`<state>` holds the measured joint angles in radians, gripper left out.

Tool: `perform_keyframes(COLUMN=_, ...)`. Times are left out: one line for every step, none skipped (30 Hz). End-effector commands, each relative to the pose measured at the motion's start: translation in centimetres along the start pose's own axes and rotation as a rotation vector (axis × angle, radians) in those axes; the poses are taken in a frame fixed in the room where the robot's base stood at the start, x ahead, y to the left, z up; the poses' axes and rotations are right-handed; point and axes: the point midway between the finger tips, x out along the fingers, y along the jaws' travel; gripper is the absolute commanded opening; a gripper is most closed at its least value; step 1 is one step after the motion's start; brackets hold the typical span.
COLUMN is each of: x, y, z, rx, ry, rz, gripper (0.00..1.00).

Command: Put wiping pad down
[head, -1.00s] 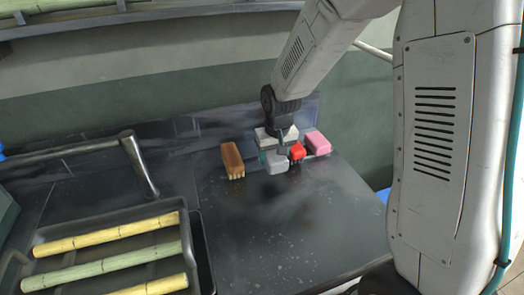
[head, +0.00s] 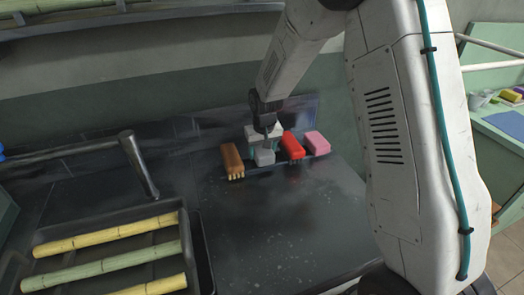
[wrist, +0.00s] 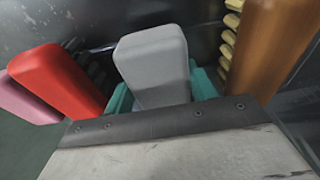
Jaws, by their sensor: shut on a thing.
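The wiping pad, a light grey block (head: 264,157), is at the back of the dark worktop, between a brown brush (head: 232,158) and a red brush (head: 292,146). My gripper (head: 262,147) is shut on it from above. In the wrist view the grey pad (wrist: 152,60) sits between the teal fingers of my gripper (wrist: 160,95). The red brush (wrist: 55,78) is on one side and the brown brush (wrist: 272,45) on the other, both apart from the pad. The pad's underside is hidden, so I cannot tell whether it touches the rack.
A pink block (head: 317,143) stands right of the red brush, against the low back panel. A dark tray (head: 196,250) with cane pieces (head: 110,240) is at the left, near a metal handle (head: 139,165). The worktop (head: 280,215) in front is clear.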

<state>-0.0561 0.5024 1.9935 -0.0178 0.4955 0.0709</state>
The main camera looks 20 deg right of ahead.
Motion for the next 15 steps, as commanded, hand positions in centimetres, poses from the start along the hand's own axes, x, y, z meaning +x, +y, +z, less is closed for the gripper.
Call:
perform_keyframes(x=0.0, y=0.0, z=0.0, rx=0.0, ry=0.0, rz=0.0, gripper=0.23)
perform_keyframes(x=0.1, y=0.0, z=0.0, rx=0.0, ry=0.0, rz=0.0, gripper=0.23)
perform_keyframes(x=0.2, y=0.0, z=0.0, rx=0.0, ry=-0.001, rz=0.0, gripper=0.23)
perform_keyframes(x=0.3, y=0.0, z=0.1, rx=0.0, ry=-0.001, rz=0.0, gripper=0.23)
perform_keyframes(x=0.4, y=0.0, z=0.1, rx=0.0, ry=-0.001, rz=0.0, gripper=0.23)
perform_keyframes(x=0.5, y=0.0, z=0.1, rx=0.0, ry=-0.001, rz=0.0, gripper=0.23)
perform_keyframes(x=0.6, y=0.0, z=0.1, rx=0.0, ry=-0.001, rz=0.0, gripper=0.23)
perform_keyframes(x=0.6, y=0.0, z=0.1, rx=0.0, ry=-0.001, rz=0.0, gripper=0.23)
perform_keyframes(x=0.8, y=0.0, z=0.1, rx=0.0, ry=-0.001, rz=0.0, gripper=0.23)
perform_keyframes(x=0.8, y=0.0, z=0.2, rx=0.0, ry=-0.001, rz=0.0, gripper=0.23)
perform_keyframes(x=0.9, y=0.0, z=0.2, rx=0.0, ry=-0.001, rz=0.0, gripper=0.23)
perform_keyframes(x=1.1, y=0.0, z=0.2, rx=0.0, ry=-0.001, rz=0.0, gripper=0.23)
perform_keyframes(x=1.1, y=0.0, z=0.2, rx=0.0, ry=-0.001, rz=0.0, gripper=0.23)
perform_keyframes(x=1.2, y=0.0, z=0.2, rx=0.0, ry=0.0, rz=0.0, gripper=0.23)
perform_keyframes(x=1.2, y=0.0, z=0.2, rx=0.0, ry=0.0, rz=0.0, gripper=0.23)
